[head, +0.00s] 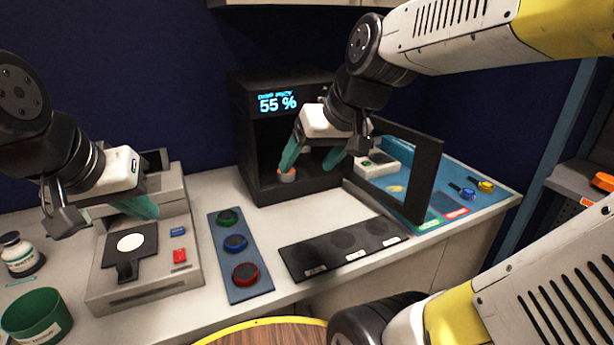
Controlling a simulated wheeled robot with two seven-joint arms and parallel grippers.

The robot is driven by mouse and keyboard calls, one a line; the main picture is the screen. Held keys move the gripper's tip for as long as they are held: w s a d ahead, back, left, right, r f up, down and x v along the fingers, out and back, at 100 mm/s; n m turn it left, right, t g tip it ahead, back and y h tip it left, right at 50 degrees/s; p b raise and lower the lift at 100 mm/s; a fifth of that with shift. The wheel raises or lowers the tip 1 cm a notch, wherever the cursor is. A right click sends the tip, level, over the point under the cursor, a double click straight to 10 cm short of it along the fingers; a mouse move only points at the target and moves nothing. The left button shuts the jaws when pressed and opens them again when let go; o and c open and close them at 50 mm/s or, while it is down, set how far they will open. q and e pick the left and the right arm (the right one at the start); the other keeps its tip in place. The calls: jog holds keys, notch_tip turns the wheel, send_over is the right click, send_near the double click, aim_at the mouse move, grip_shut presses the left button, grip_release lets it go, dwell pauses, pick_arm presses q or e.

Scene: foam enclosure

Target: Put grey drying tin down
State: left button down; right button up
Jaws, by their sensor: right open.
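A small pale round tin (287,176) with an orange top stands on the floor of the black drying chamber (262,185), just inside its open front. I take it for the drying tin; its grey is hard to make out. My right gripper (311,163) reaches into the chamber mouth with its teal fingers spread open. The left finger's tip is right at the tin, and I cannot tell whether it touches. The other finger is well to the right of it. My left gripper (133,208) hangs over the grey balance device (150,290); its finger opening is not clear.
The chamber's door (425,180) stands open to the right. A blue tray (240,290) with green, blue and red round pieces and a dark plate (340,248) with round spots lie in front. A green cup (38,315) and a bottle (20,255) stand left.

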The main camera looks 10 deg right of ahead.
jog(key=s+f+m, duration=0.1)
jog(key=s, duration=0.5)
jog(key=shift+s+d+f+h, duration=0.2)
jog(key=shift+s+h, duration=0.1)
jog(key=shift+h, duration=0.1)
jog(key=shift+r, duration=0.1)
dwell(0.4)
